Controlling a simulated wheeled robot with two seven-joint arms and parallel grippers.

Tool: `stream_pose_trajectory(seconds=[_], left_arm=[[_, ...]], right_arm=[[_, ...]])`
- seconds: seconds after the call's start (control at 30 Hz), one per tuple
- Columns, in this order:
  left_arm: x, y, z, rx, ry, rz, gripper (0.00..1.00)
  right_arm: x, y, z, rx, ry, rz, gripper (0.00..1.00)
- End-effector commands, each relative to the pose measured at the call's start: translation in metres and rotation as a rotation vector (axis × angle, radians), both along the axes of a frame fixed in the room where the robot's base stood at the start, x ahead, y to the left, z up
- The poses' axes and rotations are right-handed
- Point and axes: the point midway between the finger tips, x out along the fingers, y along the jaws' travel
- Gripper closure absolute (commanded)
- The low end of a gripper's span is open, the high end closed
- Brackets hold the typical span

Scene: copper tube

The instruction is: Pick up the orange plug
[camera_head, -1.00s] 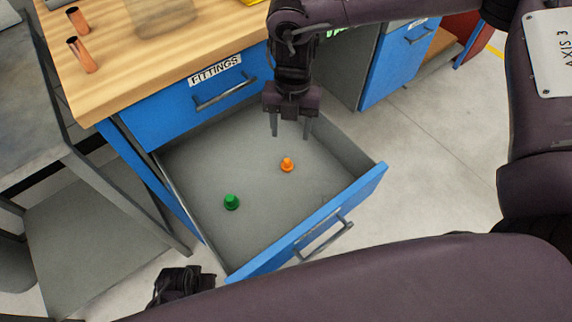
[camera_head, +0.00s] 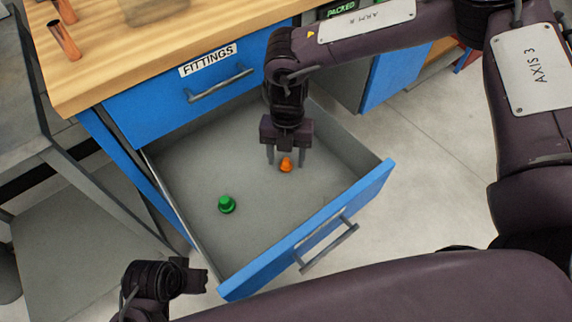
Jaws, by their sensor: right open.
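The orange plug (camera_head: 286,165) stands on the floor of the open drawer (camera_head: 190,230), toward its back right. My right gripper (camera_head: 286,160) points down into the drawer with its fingers open, one on each side of the orange plug in the picture. Whether the fingers touch the plug cannot be told. My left gripper (camera_head: 198,277) is at the lower left, outside the drawer's front left corner; its fingers do not show clearly.
A green plug (camera_head: 227,205) stands in the drawer, left of the orange one. The closed drawer labelled FITTINGS (camera_head: 207,62) is above. The drawer's blue front (camera_head: 310,235) and side walls surround the plugs.

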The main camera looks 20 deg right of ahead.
Motion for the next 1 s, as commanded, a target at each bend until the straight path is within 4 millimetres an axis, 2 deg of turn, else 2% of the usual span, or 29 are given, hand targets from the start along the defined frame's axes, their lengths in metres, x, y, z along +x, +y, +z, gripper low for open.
stream_pose_trajectory(seconds=[0.1, 0.37, 0.73, 1.0], left_arm=[[0.0017, -0.0024, -0.0015, -0.007, -0.016, -0.005, 0.64], [0.0022, -0.0031, -0.0009, -0.009, -0.018, -0.006, 0.64], [0.0021, -0.003, -0.0009, -0.009, -0.018, -0.005, 0.64], [0.002, -0.0029, -0.0009, -0.009, -0.017, -0.005, 0.64]], right_arm=[[-0.0017, 0.0005, -0.0116, -0.001, 0.0, -0.001, 0.47], [-0.002, 0.0006, -0.013, 0.0, 0.0, -0.001, 0.47], [-0.0021, 0.0006, -0.0127, 0.0, 0.0, -0.001, 0.94], [-0.002, 0.0006, -0.0124, 0.0, 0.0, -0.001, 0.94]])
